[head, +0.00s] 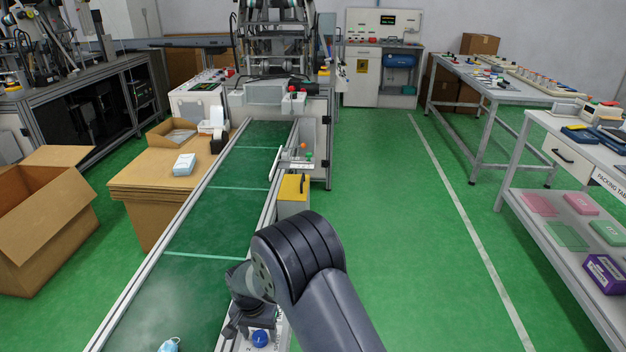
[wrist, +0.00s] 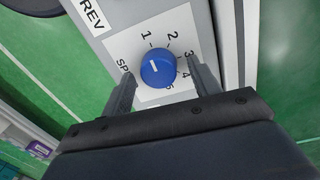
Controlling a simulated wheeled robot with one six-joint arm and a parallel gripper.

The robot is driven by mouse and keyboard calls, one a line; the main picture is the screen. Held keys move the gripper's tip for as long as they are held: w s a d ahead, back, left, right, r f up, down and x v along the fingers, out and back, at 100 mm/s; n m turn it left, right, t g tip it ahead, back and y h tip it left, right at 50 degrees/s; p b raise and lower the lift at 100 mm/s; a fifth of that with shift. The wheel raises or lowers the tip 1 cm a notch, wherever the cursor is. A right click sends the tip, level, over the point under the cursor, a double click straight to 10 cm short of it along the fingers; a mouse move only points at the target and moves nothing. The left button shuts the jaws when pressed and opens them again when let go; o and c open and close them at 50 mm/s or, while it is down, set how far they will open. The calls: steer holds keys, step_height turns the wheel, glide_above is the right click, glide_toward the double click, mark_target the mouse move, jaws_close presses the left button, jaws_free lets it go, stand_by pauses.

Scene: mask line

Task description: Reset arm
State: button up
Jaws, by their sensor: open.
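My gripper (wrist: 160,85) is open in the wrist view, with one finger on each side of a blue knob (wrist: 158,68). I cannot tell whether the fingers touch the knob. The knob has a white pointer line and sits on a white dial plate (wrist: 118,44) with numbers around it. The pointer is toward the side of the number 1. In the head view my arm bends down over the conveyor's right edge, and the blue knob (head: 260,338) shows below my gripper (head: 236,330).
The green conveyor belt (head: 205,232) runs away from me, with a light blue mask (head: 169,345) near its front. A yellow box (head: 293,189) stands on its right side. An open carton (head: 45,225) is at left, a packing table (head: 575,140) at right. The green floor between is clear.

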mark_target(261, 334)
steer(key=shift+r+m, duration=0.15)
steer(key=shift+m, duration=0.55)
steer(key=shift+r, duration=1.35)
steer(key=shift+w+d, duration=0.1)
